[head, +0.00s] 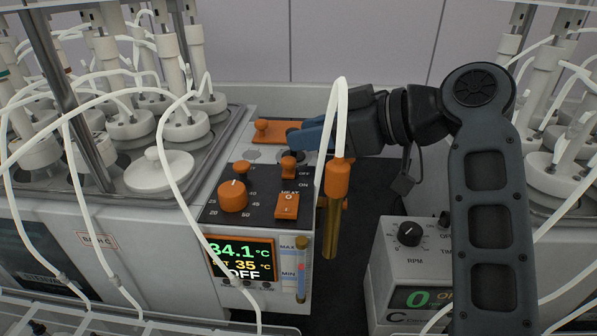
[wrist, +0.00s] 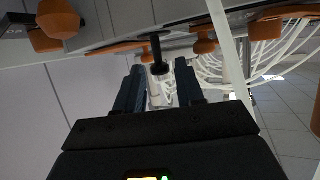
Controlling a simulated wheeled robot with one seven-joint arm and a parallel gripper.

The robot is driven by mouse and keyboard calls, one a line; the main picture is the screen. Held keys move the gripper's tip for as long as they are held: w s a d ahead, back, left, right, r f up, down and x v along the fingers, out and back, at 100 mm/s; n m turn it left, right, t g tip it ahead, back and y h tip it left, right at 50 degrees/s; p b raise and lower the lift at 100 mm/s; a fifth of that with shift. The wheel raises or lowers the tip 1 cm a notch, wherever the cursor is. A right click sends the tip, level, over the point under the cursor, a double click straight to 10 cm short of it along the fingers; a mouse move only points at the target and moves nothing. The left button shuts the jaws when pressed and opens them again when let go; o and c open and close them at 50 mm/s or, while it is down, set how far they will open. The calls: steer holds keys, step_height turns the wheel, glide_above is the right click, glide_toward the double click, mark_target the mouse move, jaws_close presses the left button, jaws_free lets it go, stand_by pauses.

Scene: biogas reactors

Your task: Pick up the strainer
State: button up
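My gripper (head: 292,138) reaches in from the right over the heater unit's top, its blue fingers pointing left. In the wrist view my gripper (wrist: 160,75) has its two fingers spread apart. Between them is a pale, translucent cylinder with a dark end (wrist: 160,80), which may be the strainer. I cannot tell whether the fingers touch it. In the head view the fingers hide whatever is between them, and no strainer can be made out clearly there.
The heater unit (head: 230,265) carries an orange dial (head: 233,196), an orange switch (head: 287,206) and an orange-capped probe (head: 337,180) with a white tube, close to my gripper. A water bath with bottles (head: 160,172) stands left. A stirrer control box (head: 405,262) stands front right.

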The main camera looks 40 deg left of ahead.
mark_target(284, 152)
steer(key=b+x, duration=0.1)
steer(key=x, duration=0.4)
steer(key=shift+a+r, duration=0.15)
steer(key=shift+a, duration=0.1)
jaws_close()
